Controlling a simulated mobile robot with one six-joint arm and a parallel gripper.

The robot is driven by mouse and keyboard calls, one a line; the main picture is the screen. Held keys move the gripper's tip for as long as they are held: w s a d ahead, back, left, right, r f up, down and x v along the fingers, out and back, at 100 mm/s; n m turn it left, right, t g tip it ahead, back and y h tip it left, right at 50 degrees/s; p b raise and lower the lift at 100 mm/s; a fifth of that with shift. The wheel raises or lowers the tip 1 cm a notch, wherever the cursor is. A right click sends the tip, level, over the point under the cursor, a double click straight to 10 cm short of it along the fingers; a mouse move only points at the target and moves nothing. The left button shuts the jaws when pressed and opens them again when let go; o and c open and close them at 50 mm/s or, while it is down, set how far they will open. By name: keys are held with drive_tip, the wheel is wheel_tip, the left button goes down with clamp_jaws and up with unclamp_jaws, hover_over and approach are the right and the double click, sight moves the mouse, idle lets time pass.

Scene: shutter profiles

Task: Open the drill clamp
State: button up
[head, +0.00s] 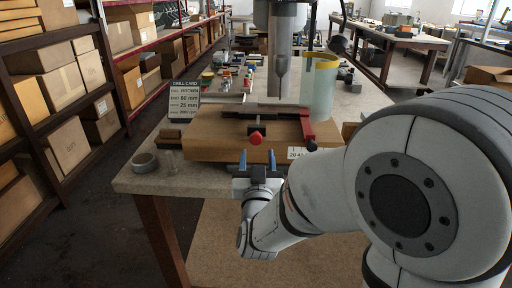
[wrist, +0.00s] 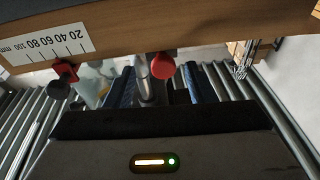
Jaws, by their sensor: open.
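The drill clamp shows as a red knob (head: 256,137) on a dark stem at the front of a wooden block (head: 222,150), under a dark flat bar (head: 285,115). I cannot tell from the picture how tightly it is closed. My gripper (head: 258,160) is open and empty, with blue fingers pointing at the block just in front of the knob. The fingers also show in the wrist view (wrist: 160,88), apart from the knob.
A drill spindle (head: 281,65) hangs above the block. A red stop (head: 307,128) and a scale label (wrist: 45,40) are at the block's side. A drill card (head: 184,100), a clear cylinder (head: 318,92) and a small ring (head: 145,162) stand nearby. Shelves line the left.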

sight(256, 141)
drive_tip(key=w+r, duration=0.1)
drive_tip(key=w+r+t, duration=0.1)
drive_tip(key=w, duration=0.1)
drive_tip(key=w+r+t+h, duration=0.1)
drive_tip(key=w, duration=0.1)
drive_tip(key=shift+w+a, duration=0.2)
drive_tip(key=shift+a, duration=0.05)
drive_tip(key=shift+f, duration=0.1)
idle(0.3)
clamp_jaws()
idle(0.4)
